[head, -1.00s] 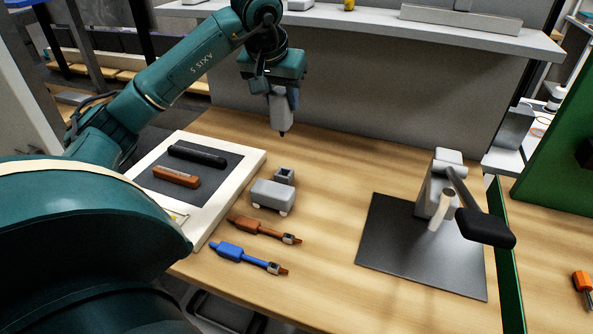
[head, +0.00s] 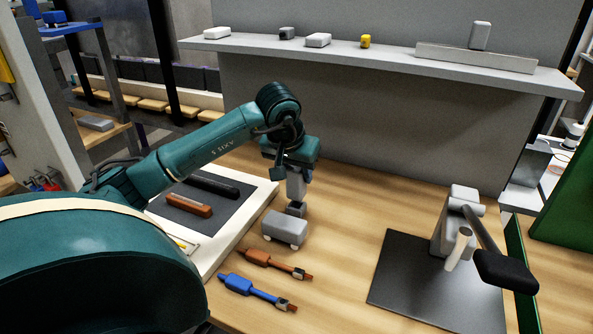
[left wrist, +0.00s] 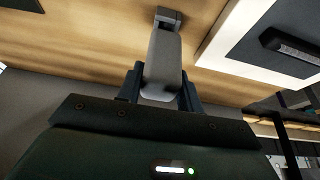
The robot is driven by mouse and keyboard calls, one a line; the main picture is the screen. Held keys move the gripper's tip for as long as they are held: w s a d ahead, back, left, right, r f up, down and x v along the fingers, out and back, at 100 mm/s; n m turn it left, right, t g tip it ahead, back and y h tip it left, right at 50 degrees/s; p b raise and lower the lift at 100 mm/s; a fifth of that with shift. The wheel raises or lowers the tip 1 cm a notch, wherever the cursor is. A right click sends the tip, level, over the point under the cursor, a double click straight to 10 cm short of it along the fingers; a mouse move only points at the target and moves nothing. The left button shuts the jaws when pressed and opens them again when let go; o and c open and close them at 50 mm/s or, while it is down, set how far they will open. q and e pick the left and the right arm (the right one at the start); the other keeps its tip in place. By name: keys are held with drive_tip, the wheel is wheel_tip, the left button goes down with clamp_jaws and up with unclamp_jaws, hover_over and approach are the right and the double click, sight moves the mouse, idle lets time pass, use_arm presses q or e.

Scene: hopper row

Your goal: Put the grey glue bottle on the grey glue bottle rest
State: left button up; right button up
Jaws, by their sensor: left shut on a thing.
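The grey glue bottle (head: 297,189) is held upright with its nozzle down in my left gripper (head: 297,178), which is shut on it. The grey glue bottle rest (head: 296,209) is a small square dark-grey block on the table, directly under the bottle. In the left wrist view the bottle (left wrist: 163,58) lies between the two fingers, and its tip end meets the rest (left wrist: 168,17). The nozzle is hidden, and I cannot tell whether the bottle is seated in the rest or just over it. My right gripper is not in view.
A grey wheeled block (head: 285,228) stands close in front of the rest. Orange (head: 265,258) and blue (head: 250,290) tools lie nearer. A tray (head: 252,208) with two bars is at left. A lever press (head: 455,225) stands on a dark plate at right. Table between is clear.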

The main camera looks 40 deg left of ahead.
use_arm(q)
drive_tip(key=shift+f+b, duration=0.45)
drive_tip(key=shift+f, duration=0.1)
drive_tip(key=shift+f, duration=0.1)
drive_tip(key=o, duration=1)
drive_tip(key=shift+o, duration=0.2)
drive_tip(key=shift+r, duration=0.35)
drive_tip(key=p+v, duration=0.1)
drive_tip(key=v, duration=1.1)
drive_tip(key=shift+r, duration=0.35)
